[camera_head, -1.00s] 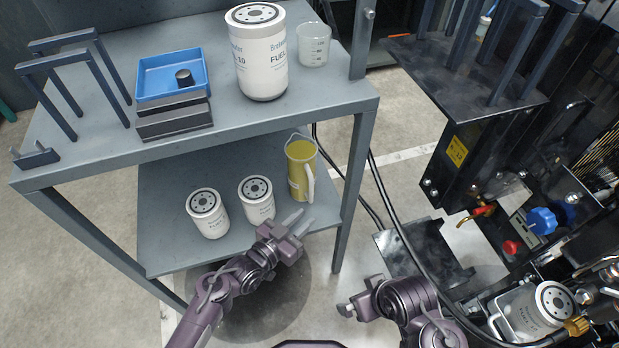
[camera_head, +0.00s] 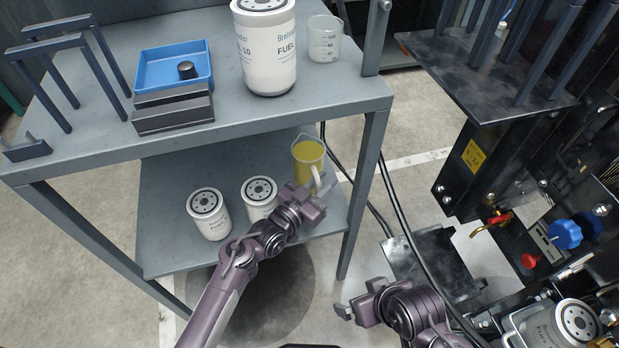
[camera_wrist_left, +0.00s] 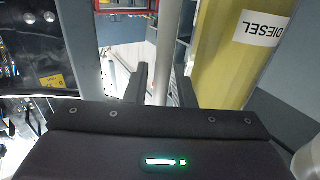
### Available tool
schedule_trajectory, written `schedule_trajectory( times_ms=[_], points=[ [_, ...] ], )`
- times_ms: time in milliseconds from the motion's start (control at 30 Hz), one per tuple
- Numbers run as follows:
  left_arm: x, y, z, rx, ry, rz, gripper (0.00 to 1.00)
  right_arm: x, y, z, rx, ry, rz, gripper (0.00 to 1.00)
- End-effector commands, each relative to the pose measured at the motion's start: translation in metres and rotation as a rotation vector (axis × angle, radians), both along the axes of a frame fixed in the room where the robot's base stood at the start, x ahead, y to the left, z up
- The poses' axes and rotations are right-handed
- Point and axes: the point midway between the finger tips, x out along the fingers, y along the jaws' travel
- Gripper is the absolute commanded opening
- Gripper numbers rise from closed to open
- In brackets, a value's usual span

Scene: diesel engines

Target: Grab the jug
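The jug (camera_head: 306,160) is a yellow container with a white handle (camera_head: 316,177), upright on the lower shelf near its right end. My left gripper (camera_head: 311,187) is just in front of it, at the handle, and covers its lower part. In the left wrist view the yellow jug (camera_wrist_left: 228,60) with a DIESEL label stands to the right of my open left fingers (camera_wrist_left: 162,88). A pale upright strip shows between those fingers, probably the handle; contact cannot be told. My right gripper (camera_head: 357,299) is open and empty, to the right of the shelf.
Two white filters (camera_head: 208,213) (camera_head: 259,196) stand left of the jug on the lower shelf (camera_head: 165,245). The upper shelf (camera_head: 340,92) overhangs it, with a table leg (camera_head: 364,190) at right. The engine (camera_head: 540,190) and black cables are farther right.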

Motion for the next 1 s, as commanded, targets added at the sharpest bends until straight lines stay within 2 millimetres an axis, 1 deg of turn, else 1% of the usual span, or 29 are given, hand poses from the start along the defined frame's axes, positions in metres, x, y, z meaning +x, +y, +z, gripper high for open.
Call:
schedule_trajectory(
  times_ms=[67, 100, 200, 267, 1000],
  points=[
    [-0.0002, 0.0002, 0.0001, 0.000, 0.000, 0.000, 0.23, 0.0000, 0.0000, 0.0004, 0.000, 0.000, 0.000, 1.00],
    [-0.0002, 0.0003, 0.0001, 0.000, 0.000, 0.000, 0.20, 0.0000, 0.0000, 0.0004, 0.000, 0.000, 0.000, 1.00],
    [-0.0003, 0.0005, 0.0000, 0.000, 0.000, 0.000, 0.07, 0.0000, 0.0000, 0.0004, 0.000, 0.000, 0.000, 1.00],
    [-0.0003, 0.0005, 0.0000, 0.000, 0.000, 0.000, 0.00, 0.0000, 0.0000, 0.0004, 0.000, 0.000, 0.000, 1.00],
    [-0.0004, 0.0007, -0.0005, 0.001, 0.001, 0.001, 0.00, -0.0004, 0.0002, -0.0002, 0.000, 0.001, 0.000, 1.00]
  ],
)
